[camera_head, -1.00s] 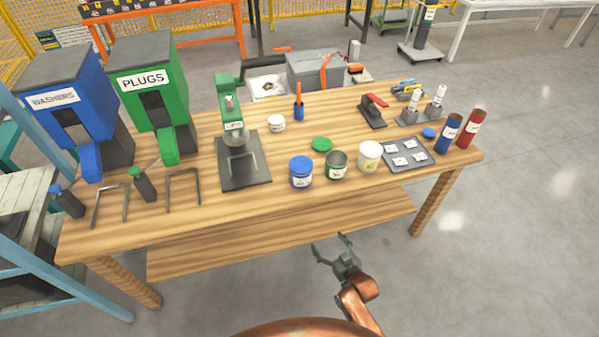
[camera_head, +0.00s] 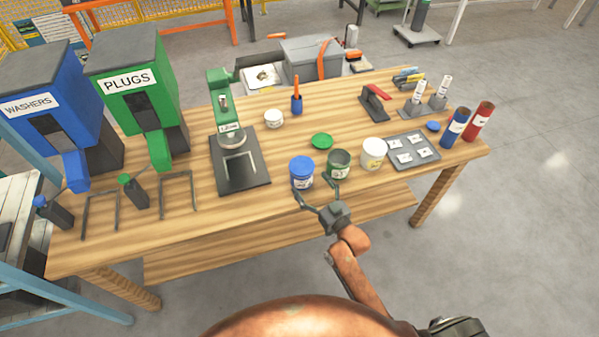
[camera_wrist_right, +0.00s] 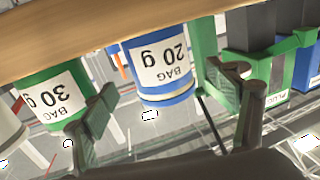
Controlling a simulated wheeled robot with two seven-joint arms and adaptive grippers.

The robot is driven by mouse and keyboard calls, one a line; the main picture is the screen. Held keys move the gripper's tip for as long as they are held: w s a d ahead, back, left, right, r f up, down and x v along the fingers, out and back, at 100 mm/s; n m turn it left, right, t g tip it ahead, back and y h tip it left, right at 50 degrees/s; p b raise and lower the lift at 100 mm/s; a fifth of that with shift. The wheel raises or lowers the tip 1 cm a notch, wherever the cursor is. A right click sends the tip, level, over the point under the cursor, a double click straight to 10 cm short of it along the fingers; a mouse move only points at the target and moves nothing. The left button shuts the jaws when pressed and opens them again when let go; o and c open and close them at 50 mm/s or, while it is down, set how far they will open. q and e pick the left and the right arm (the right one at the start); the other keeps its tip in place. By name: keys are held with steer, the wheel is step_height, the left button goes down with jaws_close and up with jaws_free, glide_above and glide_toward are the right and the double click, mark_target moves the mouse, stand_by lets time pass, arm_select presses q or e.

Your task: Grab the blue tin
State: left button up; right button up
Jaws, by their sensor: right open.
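The blue tin (camera_head: 302,172) has a blue lid and a white label, and stands upright near the front edge of the wooden table. It also shows in the right wrist view (camera_wrist_right: 160,62), upside down, with a "BAG 20 g" label. My right gripper (camera_head: 315,186) is open and empty at the table's front edge, just in front of the tin. In the wrist view its two fingers (camera_wrist_right: 170,112) are spread with the tin between and beyond them; I cannot tell if either touches it. My left gripper is not in view.
A green open tin (camera_head: 339,165) stands close to the right of the blue tin, with a white tub (camera_head: 373,153) beyond it. A green lid (camera_head: 321,141) lies behind. A press (camera_head: 238,160) stands to the left.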

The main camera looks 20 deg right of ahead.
steer(key=x, duration=0.5)
steer(key=shift+r, duration=0.35)
steer(key=shift+w+a+b, duration=0.2)
steer(key=shift+w+b, duration=0.1)
steer(key=shift+w, duration=0.3)
steer(key=shift+c, duration=0.2)
steer(key=c, duration=1.2)
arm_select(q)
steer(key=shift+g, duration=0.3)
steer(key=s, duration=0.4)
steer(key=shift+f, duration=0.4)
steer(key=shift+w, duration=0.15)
arm_select(e)
steer(key=shift+r, duration=0.1)
